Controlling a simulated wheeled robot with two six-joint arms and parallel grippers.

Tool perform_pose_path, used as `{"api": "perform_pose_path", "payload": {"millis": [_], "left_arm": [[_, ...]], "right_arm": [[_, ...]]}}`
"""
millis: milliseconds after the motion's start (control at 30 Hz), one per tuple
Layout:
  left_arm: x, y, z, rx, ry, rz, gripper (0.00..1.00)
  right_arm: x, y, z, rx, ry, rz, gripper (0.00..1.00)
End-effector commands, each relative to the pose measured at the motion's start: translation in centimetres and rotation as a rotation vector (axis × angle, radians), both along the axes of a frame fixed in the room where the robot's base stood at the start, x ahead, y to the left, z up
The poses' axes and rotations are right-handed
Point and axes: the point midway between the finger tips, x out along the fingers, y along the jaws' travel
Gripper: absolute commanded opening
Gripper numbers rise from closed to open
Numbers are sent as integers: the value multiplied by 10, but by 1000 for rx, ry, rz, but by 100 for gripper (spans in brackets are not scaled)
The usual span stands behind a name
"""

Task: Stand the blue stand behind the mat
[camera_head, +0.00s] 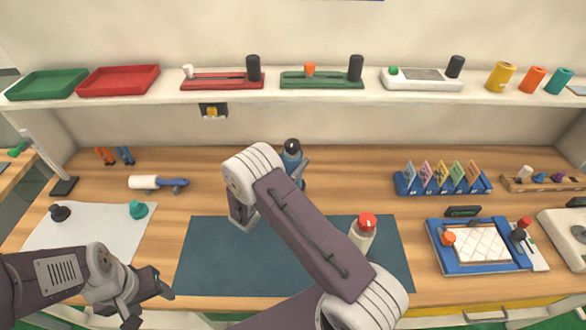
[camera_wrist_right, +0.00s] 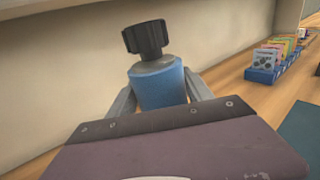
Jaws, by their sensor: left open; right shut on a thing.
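The blue stand (camera_head: 291,160) is a blue cylinder with a dark knob on top, upright behind the mat's far edge. In the right wrist view the blue stand (camera_wrist_right: 158,86) is between the two grey fingers. My right gripper (camera_head: 300,172) is shut on it, partly hidden behind my arm. I cannot tell whether its base touches the table. The dark blue mat (camera_head: 205,265) lies at the front middle of the table, partly covered by my right arm. My left gripper (camera_head: 152,298) is open and empty at the mat's front left corner.
A red-capped bottle (camera_head: 362,236) stands on the mat's right part. A lint roller (camera_head: 155,183) lies behind left, and a blue card rack (camera_head: 442,186) stands behind right. A blue-framed tray (camera_head: 480,247) lies right of the mat. The wall shelf (camera_head: 215,98) is above.

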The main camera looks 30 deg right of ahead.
Motion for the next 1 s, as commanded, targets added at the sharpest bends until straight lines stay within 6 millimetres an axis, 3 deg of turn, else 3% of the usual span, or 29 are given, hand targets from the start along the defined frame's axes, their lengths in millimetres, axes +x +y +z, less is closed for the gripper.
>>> {"api": "perform_pose_path", "payload": {"millis": [133, 400, 767, 800, 867, 1000], "left_arm": [[0, 0, 1, 0, 0, 0, 59], [0, 0, 6, 0, 0, 0, 59], [0, 0, 1, 0, 0, 0, 59], [0, 0, 2, 0, 0, 0, 59], [0, 0, 2, 0, 0, 0, 59], [0, 0, 2, 0, 0, 0, 59]], "right_arm": [[1, 1, -3, -2, -4, 0, 0], [1, 0, -38, -2, -5, 0, 0], [1, 0, -43, -1, -6, 0, 0], [0, 0, -44, 1, -2, 0, 64], [0, 0, -43, 1, -1, 0, 81], [0, 0, -43, 1, -1, 0, 81]]}}
